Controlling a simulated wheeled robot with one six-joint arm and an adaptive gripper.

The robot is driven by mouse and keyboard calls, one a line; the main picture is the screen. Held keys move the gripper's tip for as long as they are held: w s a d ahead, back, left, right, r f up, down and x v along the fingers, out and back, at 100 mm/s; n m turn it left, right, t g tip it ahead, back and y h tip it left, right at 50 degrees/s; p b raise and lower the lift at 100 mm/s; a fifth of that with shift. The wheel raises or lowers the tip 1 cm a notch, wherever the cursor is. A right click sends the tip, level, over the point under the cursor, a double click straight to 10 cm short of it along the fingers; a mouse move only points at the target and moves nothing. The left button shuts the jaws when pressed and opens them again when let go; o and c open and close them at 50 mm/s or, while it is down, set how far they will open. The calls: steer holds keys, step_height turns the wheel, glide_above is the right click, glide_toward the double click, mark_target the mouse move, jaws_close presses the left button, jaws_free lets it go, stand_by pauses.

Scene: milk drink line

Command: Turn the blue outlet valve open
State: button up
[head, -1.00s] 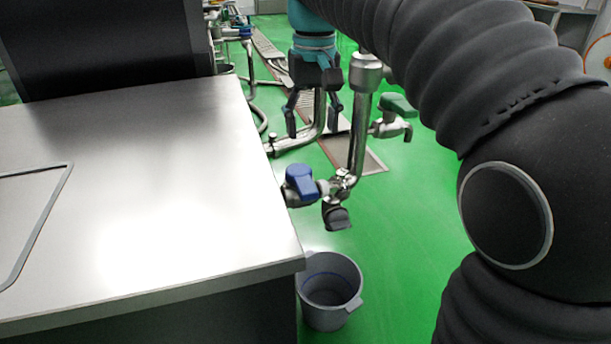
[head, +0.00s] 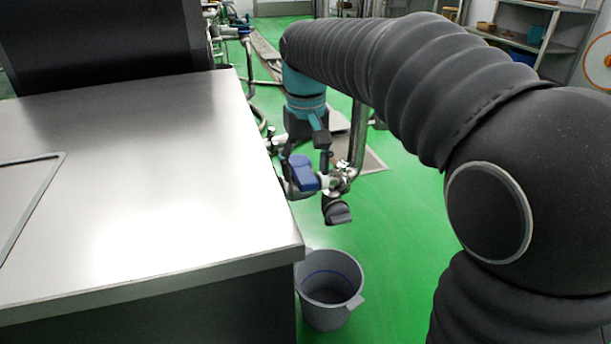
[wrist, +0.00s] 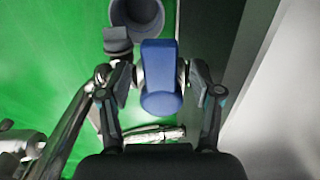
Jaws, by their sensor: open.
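The blue outlet valve handle (head: 303,173) sits on a steel pipe fitting beside the right edge of the steel table. In the wrist view the blue handle (wrist: 160,78) lies between my gripper's two open fingers, with its long side pointing up the picture. My gripper (head: 306,165) is at the handle in the head view, coming from behind it, and partly hides the pipework. In the wrist view my gripper (wrist: 160,85) has one finger on each side of the handle. I cannot tell whether either finger touches it.
A grey bucket (head: 331,290) stands on the green floor below the valve. A black knob (head: 337,211) hangs from the pipe next to the valve. The steel table (head: 130,215) fills the left side. A vertical steel pipe (head: 359,140) rises close to my gripper's right.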

steer(key=shift+f, duration=0.7)
jaws_close()
